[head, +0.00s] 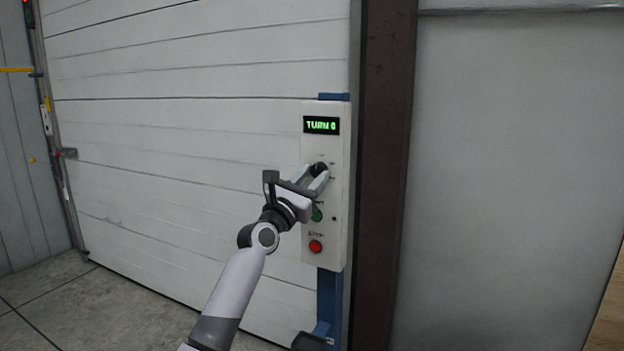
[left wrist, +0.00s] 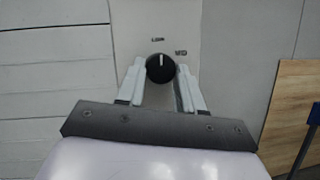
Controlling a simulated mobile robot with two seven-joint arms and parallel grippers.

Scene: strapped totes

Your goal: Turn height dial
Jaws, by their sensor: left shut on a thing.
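The height dial (left wrist: 160,68) is a round black knob with a white pointer line on the white control panel (head: 342,200). In the left wrist view its pointer stands upright, near a small mark like "LOW", with "MID" printed to the upper right. In the head view the dial (head: 318,170) is partly hidden by my fingers. My left gripper (head: 319,172) is shut on the dial, one finger on each side; it also shows in the left wrist view (left wrist: 160,74). My right gripper is not in view.
Above the dial a display (head: 321,125) shows green text, seemingly "TURN 0". Below are a green button (head: 317,215) and a red stop button (head: 315,246). The panel is on a blue post (head: 328,295) before a white sectional door (head: 180,130). A brown column (head: 385,180) stands right.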

